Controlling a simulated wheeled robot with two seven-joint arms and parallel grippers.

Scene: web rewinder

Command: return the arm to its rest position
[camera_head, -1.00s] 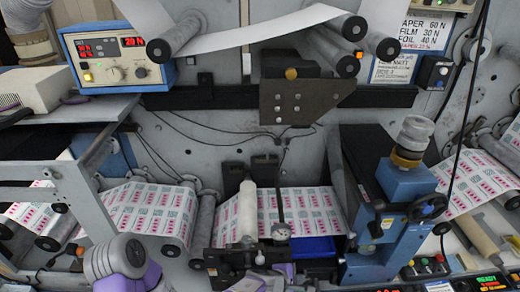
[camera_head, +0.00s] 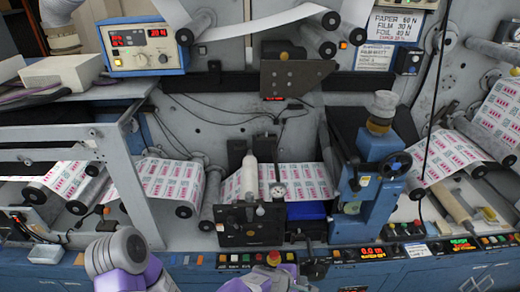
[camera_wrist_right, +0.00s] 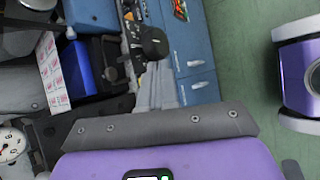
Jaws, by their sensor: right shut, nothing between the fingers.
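My right gripper shows in the right wrist view (camera_wrist_right: 154,84) as narrow grey fingers, shut and empty, beyond the purple and grey wrist housing. In the head view my right gripper (camera_head: 292,269) is low at the bottom centre, in front of the machine's front panel, partly cut off by the frame edge. A black knob (camera_wrist_right: 151,42) lies just beyond the fingertips in the wrist view; I cannot tell whether they touch. My left arm (camera_head: 120,256) shows as a grey and purple link at the lower left; its gripper is out of frame.
The front panel (camera_head: 205,262) carries several buttons and a red mushroom button (camera_head: 273,257). Behind it are a blue tray (camera_head: 307,210), a dial gauge (camera_head: 278,190) and a blue post with a handwheel (camera_head: 380,190). Green floor (camera_wrist_right: 245,65) is clear in the wrist view.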

